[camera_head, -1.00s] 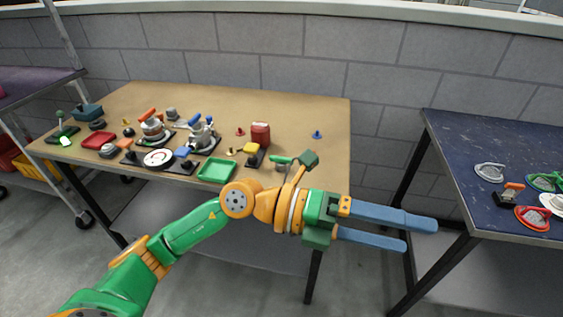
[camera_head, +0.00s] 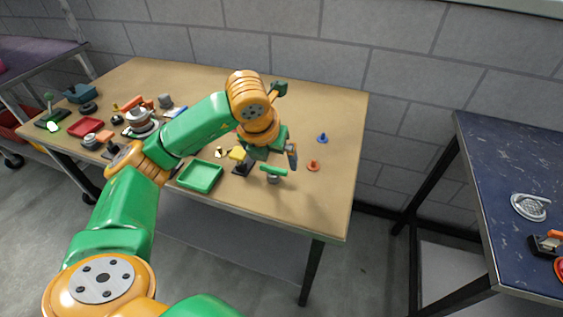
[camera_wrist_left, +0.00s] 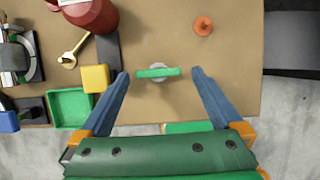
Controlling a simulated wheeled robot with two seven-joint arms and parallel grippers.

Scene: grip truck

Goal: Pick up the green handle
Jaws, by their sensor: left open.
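The green handle (camera_head: 273,170) is a short bar on a small round grey base, standing near the front edge of the tan table (camera_head: 335,200), right of the green tray. In the left wrist view the handle (camera_wrist_left: 157,72) lies crosswise between the two blue fingertips, with a gap on each side. My left gripper (camera_head: 275,155) points down over the table by the handle, and its arm hides part of it. In the left wrist view the gripper (camera_wrist_left: 160,74) is open and empty. My right gripper is not in view.
A green tray (camera_head: 200,176) and a yellow-topped block (camera_head: 238,153) stand left of the handle. An orange knob (camera_head: 313,166) and a blue knob (camera_head: 323,138) stand to its right. A red canister (camera_wrist_left: 92,14) is close by in the wrist view. The table's right front corner is clear.

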